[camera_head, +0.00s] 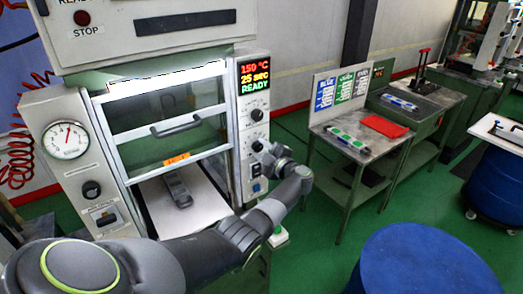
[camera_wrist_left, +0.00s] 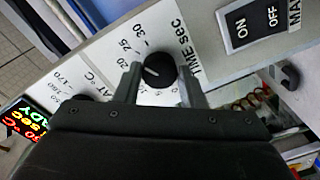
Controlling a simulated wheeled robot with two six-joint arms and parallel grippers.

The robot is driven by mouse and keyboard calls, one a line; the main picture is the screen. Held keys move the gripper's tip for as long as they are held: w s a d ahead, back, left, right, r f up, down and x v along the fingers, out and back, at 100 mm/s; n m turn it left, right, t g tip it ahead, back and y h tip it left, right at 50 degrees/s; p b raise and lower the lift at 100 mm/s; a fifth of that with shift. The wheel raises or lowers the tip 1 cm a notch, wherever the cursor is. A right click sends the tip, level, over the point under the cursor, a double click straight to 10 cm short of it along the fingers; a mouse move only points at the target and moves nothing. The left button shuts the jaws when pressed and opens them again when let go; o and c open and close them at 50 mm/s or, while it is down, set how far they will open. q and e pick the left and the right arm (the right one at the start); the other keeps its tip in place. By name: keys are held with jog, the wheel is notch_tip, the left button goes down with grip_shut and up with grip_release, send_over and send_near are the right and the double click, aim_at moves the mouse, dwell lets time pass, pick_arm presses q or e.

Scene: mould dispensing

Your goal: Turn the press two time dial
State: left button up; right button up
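The press (camera_head: 170,125) stands at the left of the head view with its control panel on its right post. Its display (camera_head: 254,74) reads 150 °C, 25 SEC, READY. In the left wrist view the black time dial (camera_wrist_left: 158,71), marked TIME SEC, has a white pointer line facing its left side. My left gripper (camera_wrist_left: 160,85) is open with one finger on each side of this dial. The fingers are very close to it; I cannot tell whether they touch. In the head view my left gripper (camera_head: 266,155) is at the panel's lower dial (camera_head: 257,146). My right gripper is not in view.
An ON/OFF switch (camera_wrist_left: 250,28) is on the other side. A side table (camera_head: 370,140) and a blue drum (camera_head: 425,262) stand to the right, with green floor between.

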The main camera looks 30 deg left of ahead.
pick_arm(q)
jog(key=o, duration=0.4)
jog(key=b+v, duration=0.5)
jog(key=v, duration=1.2)
jog(key=shift+d, duration=0.25)
